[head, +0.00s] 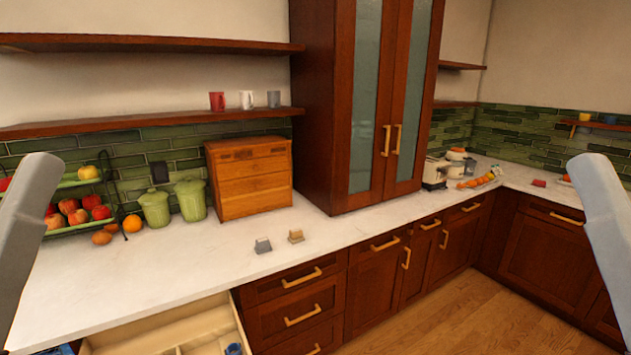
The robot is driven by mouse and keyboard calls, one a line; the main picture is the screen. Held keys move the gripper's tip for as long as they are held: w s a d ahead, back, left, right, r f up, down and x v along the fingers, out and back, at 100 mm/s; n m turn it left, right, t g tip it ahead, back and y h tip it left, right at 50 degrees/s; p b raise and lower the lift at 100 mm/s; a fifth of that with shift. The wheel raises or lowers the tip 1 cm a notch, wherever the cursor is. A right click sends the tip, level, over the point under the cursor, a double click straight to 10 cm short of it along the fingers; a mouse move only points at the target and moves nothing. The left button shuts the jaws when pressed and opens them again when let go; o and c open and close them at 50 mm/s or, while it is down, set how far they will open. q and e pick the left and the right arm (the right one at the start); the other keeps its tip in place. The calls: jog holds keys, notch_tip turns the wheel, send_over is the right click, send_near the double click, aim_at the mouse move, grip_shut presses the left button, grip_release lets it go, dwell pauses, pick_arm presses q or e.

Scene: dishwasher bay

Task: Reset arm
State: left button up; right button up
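A grey link of my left arm (22,230) stands up along the left edge of the head view. A matching link of my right arm (606,235) stands up along the right edge. Both are over the counter's near side and touch nothing that I can see. Neither gripper shows in this view, so their fingers and anything in them are hidden.
A drawer (165,328) is open at the bottom left, with a blue item (233,349) inside. The counter's middle is mostly clear.

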notch_tip(320, 180, up, 32)
jog(key=p, duration=2.9)
jog(key=shift+f, duration=0.2)
notch_tip(320, 180, down, 46)
jog(key=b, duration=4.6)
jog(key=shift+f, duration=0.15)
